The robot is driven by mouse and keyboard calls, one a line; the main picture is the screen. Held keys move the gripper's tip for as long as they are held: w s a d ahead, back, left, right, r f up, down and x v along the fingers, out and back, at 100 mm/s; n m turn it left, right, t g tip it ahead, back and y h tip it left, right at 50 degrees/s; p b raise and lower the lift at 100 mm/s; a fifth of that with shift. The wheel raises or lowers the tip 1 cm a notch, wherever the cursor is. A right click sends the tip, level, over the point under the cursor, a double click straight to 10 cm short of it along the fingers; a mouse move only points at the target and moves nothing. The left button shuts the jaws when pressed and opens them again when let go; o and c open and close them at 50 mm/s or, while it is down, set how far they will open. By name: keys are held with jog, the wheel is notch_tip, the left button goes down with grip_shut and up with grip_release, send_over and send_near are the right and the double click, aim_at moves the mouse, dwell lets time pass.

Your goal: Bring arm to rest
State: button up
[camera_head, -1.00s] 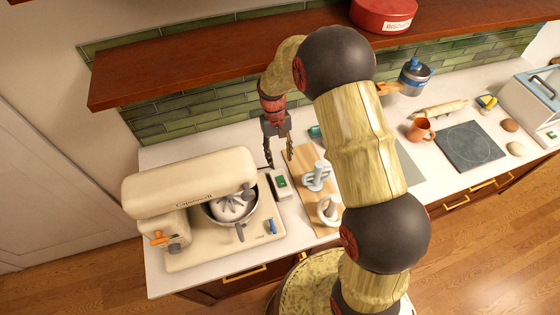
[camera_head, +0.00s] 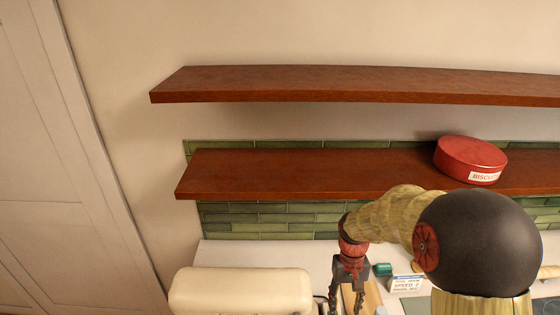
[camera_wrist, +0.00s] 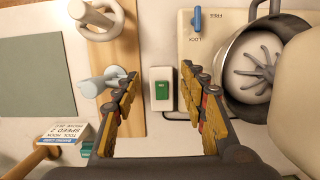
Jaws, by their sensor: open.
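My gripper (camera_head: 345,303) hangs fingers down over the counter in the head view, to the right of the cream mixer (camera_head: 240,290). Its fingertips are cut off by the bottom edge there. In the wrist view my gripper (camera_wrist: 160,74) is open, with its two fingers apart and nothing between them. A white block with a green switch (camera_wrist: 162,90) shows beyond the gap, lying on the counter. My arm is bent and reaches in from the lower right of the head view.
The wrist view shows a metal bowl with a whisk (camera_wrist: 255,65), a wooden board (camera_wrist: 118,45) with pale tools, and a printed card (camera_wrist: 62,138). Above the counter are two brown shelves (camera_head: 300,85); a red biscuit tin (camera_head: 470,158) stands on the lower one (camera_head: 270,175).

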jog(key=s+r+t+b, duration=0.2)
jog(key=s+t+b, duration=0.2)
jog(key=s+b, duration=0.4)
jog(key=s+r+t+b, duration=0.3)
jog(key=s+t+b, duration=0.1)
jog(key=s+b, duration=0.4)
jog(key=shift+s+r+b, duration=0.15)
jog(key=shift+r+b, duration=0.05)
jog(key=shift+b, duration=1.05)
